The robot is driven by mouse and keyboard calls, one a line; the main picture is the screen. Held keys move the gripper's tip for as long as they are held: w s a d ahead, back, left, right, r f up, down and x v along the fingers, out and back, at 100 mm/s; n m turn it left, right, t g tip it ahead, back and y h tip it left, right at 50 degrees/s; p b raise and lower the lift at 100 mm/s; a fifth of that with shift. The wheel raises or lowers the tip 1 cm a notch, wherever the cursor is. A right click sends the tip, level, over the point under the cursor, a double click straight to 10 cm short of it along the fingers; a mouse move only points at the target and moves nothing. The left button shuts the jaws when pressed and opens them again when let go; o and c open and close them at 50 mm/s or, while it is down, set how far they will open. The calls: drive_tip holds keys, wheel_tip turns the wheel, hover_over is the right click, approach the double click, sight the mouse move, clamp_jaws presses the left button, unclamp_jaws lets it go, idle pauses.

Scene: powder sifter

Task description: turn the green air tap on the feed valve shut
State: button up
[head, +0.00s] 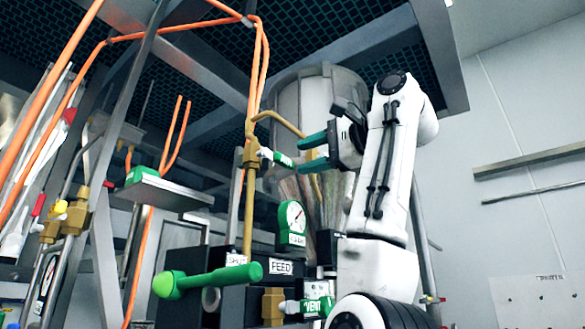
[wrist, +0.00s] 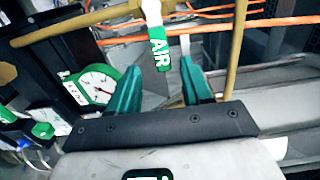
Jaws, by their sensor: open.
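The air tap's handle (head: 283,160) is a green lever with a white shank, fixed to a brass valve (head: 251,152) on a vertical brass pipe. In the head view it sticks out to the right, toward my gripper (head: 304,156). In the wrist view the green handle (wrist: 159,48), marked AIR, hangs from the top with its end near the gap between my teal fingertips (wrist: 160,68). My gripper is open. I cannot tell whether the handle's end is inside the gap or just beyond it. No finger visibly touches it.
Below are a dial gauge (head: 292,216), a box labelled FEED (head: 281,268), a large green lever (head: 208,280) and a green VENT handle (head: 317,307). Orange hoses (head: 257,70) run above the valve. A grey vessel (head: 300,95) stands behind my gripper.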

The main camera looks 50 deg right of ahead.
drive_tip(key=shift+s+d+b, duration=0.15)
drive_tip(key=shift+s+b, duration=0.3)
drive_tip(key=shift+s, duration=1.7)
drive_tip(key=shift+f, duration=0.1)
